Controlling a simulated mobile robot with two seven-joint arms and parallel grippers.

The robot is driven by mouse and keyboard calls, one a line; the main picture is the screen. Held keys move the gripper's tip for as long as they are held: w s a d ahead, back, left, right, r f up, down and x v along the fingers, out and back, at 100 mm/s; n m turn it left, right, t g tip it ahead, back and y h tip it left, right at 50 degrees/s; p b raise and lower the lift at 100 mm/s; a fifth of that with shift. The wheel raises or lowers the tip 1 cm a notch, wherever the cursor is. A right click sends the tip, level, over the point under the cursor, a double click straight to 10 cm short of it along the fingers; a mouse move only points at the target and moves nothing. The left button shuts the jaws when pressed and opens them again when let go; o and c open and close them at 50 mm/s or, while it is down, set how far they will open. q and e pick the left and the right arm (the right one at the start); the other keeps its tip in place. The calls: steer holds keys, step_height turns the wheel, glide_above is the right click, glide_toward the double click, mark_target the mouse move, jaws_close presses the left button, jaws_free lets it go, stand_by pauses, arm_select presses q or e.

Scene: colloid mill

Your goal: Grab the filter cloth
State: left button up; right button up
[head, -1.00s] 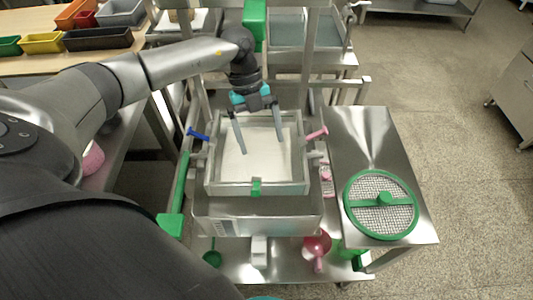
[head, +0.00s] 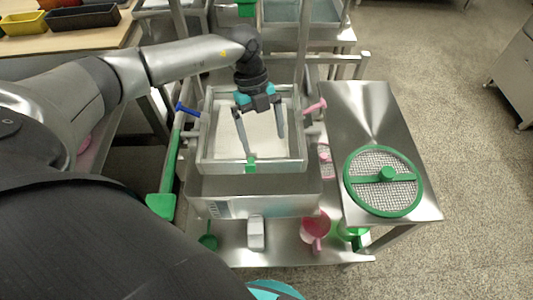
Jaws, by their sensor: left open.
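The filter cloth (head: 229,140) is a white sheet lying in the steel frame box (head: 300,150) at the centre of the head view. My left gripper (head: 264,149) hangs over the box with its two fingers spread. It is open with nothing between the fingers. Its fingertips are over the near part of the cloth; I cannot tell whether they touch it. The gripper and wrist hide the middle and far part of the cloth. My right gripper is not in view.
A round green-rimmed mesh sieve (head: 405,197) lies on the steel side table (head: 358,115) at right. A blue handle (head: 186,109) and a pink handle (head: 314,106) flank the box. A green paddle (head: 161,205) stands at left. A pink scoop (head: 316,228) is on the lower shelf.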

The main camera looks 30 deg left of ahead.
arm_select(q)
steer(key=shift+x, duration=1.15)
steer(key=shift+f, duration=0.15)
steer(key=shift+s, duration=0.1)
steer(key=shift+c, duration=0.7)
steer(key=shift+f, duration=0.1)
steer(key=c, duration=1.3)
steer(key=shift+c, duration=0.6)
steer(key=shift+r, duration=0.25)
jaws_close()
step_height(320, 180, up, 12)
steer(key=p, duration=1.1)
steer(key=shift+f, duration=0.1)
